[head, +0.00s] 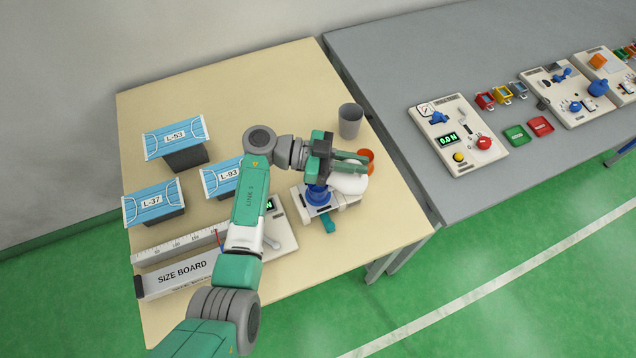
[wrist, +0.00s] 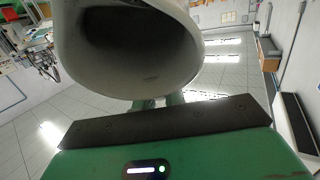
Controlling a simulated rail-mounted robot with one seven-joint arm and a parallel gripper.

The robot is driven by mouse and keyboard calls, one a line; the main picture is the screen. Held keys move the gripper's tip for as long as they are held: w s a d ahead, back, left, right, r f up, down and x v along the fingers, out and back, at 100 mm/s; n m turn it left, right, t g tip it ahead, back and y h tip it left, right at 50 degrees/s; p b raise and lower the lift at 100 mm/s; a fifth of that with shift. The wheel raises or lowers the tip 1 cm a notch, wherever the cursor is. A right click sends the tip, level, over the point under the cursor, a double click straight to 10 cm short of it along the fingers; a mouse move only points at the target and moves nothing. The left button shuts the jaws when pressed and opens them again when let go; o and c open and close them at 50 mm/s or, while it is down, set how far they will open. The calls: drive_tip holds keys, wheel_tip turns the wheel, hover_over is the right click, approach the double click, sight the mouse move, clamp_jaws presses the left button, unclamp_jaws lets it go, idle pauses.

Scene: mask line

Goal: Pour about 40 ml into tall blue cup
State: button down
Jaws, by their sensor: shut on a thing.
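My gripper (head: 350,164) is shut on a white container (head: 349,184), held above the table's right side. In the wrist view the container's wide mouth (wrist: 140,45) faces the camera; its inside is dark and I cannot see any liquid. In the head view it looks tilted. A blue object (head: 317,196), apparently the blue cup, stands below and left of the container on a small white stand (head: 312,211). My gripper partly hides it, and its rim and contents cannot be made out. No stream shows.
A grey cup (head: 350,121) stands behind my gripper. An orange object (head: 368,157) shows just beyond the fingers. Mask boxes (head: 176,139) and a size board (head: 182,273) are at left. A scale-like device (head: 281,236) lies beside the stand. The table's back middle is clear.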

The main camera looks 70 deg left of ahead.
drive_tip(key=shift+w+d+r+b, duration=0.15)
drive_tip(key=shift+w+d+b, duration=0.15)
drive_tip(key=shift+w, duration=0.05)
idle(0.7)
drive_tip(key=shift+s+a+r+t+h+b, duration=0.2)
drive_tip(key=shift+s+r+t+h+b, duration=0.2)
drive_tip(key=shift+t+b, duration=0.5)
idle(1.2)
